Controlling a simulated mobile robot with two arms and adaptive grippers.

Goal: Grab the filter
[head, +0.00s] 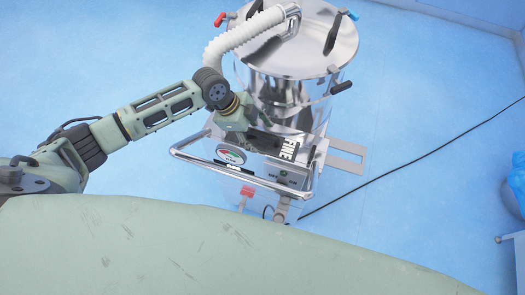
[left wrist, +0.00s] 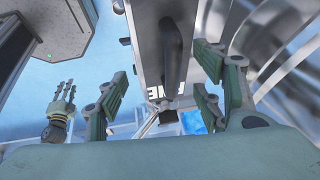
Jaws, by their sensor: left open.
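The filter is a metal piece marked "FINE" (head: 289,150) on the front of a shiny steel machine (head: 300,90) in the head view. In the left wrist view the filter's flat metal face carries a long dark handle (left wrist: 174,55). My left gripper (head: 262,140) is at the machine's front, right beside the label. In the left wrist view its fingers (left wrist: 160,95) are open, one on each side of the handle, and it holds nothing. Contact with the handle cannot be told. A small jointed hand-like part (left wrist: 62,105), possibly my right gripper, shows at the left; its state is unclear.
A curved metal rail (head: 215,165) runs around the machine's front, below my left forearm. A white ribbed hose (head: 245,35) arches to the lid. A black cable (head: 420,158) crosses the blue floor to the right. Blue-and-white equipment stands at the right edge.

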